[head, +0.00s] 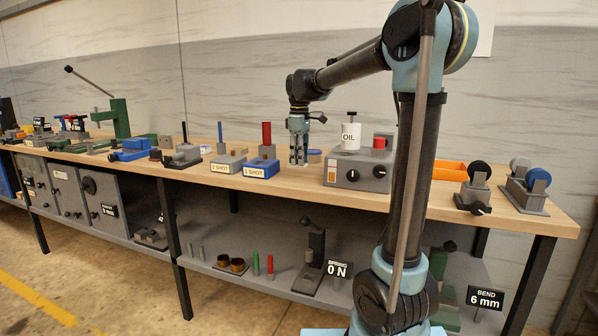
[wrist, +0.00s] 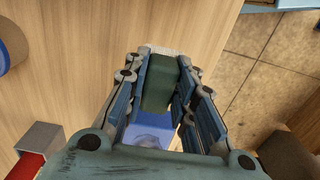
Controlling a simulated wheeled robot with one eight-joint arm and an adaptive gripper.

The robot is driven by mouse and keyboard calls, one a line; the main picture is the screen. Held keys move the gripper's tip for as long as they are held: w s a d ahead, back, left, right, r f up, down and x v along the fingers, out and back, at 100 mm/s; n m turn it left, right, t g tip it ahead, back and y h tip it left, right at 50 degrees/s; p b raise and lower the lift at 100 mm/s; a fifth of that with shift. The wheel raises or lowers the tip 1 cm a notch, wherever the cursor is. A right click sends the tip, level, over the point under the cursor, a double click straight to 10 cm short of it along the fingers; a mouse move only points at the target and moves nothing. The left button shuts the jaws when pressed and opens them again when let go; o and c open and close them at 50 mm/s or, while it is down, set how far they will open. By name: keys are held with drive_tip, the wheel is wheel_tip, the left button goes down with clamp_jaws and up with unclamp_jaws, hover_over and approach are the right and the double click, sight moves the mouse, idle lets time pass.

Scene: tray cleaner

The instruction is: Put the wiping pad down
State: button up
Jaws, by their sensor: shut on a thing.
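My gripper (head: 298,158) points straight down at the bench top, left of the white OIL can. In the wrist view my gripper (wrist: 158,98) is shut on the wiping pad (wrist: 160,90), a dark green block with a pale strip at its far end. The pad sits between the two fingers, over the wooden bench (wrist: 90,40) near its front edge. In the head view the pad is mostly hidden by the fingers. I cannot tell whether it touches the wood.
A blue-rimmed round container (head: 314,155) stands just right of my gripper. Blue block (head: 261,168) with a red post is close on the left. The grey box (head: 358,173), OIL can (head: 351,135) and orange tray (head: 449,171) are to the right. Bare wood lies in front of the gripper.

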sight(300, 167)
drive_tip(key=shift+d+f, duration=0.1)
drive_tip(key=shift+f, duration=2.1)
drive_tip(key=o, duration=1)
drive_tip(key=shift+o, duration=0.2)
wheel_tip(300, 167, up, 12)
drive_tip(key=shift+r, duration=0.1)
drive_tip(key=shift+s, duration=0.1)
